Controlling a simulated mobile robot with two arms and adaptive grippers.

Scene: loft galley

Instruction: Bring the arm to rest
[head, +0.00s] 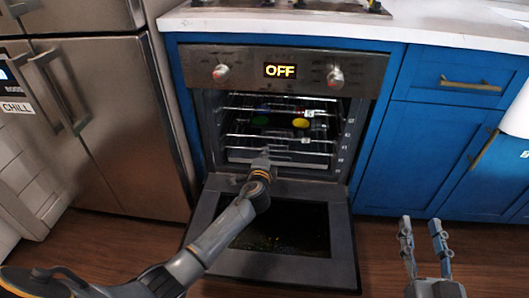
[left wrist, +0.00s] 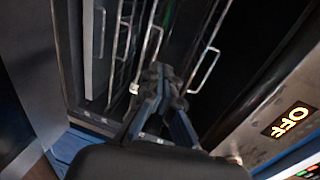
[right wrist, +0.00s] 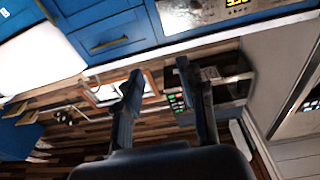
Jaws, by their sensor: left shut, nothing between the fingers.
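My left arm reaches in from the left over the lowered oven door (head: 340,235). My left gripper (head: 262,158) is at the mouth of the oven, in front of the lower rack. In the left wrist view the left gripper (left wrist: 165,75) has its fingers together and empty, near the wire racks (left wrist: 130,50). My right gripper (head: 421,222) is open and empty over the wooden floor, to the right of the oven door. In the right wrist view the right gripper (right wrist: 155,80) has its fingers apart with nothing between them.
The oven display (head: 280,71) reads OFF. Inside, a yellow round thing (head: 301,122) and a green one (head: 260,121) show at the racks. A steel fridge (head: 110,110) stands on the left, blue cabinets (head: 425,145) on the right. The wooden floor (head: 385,250) right of the door is clear.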

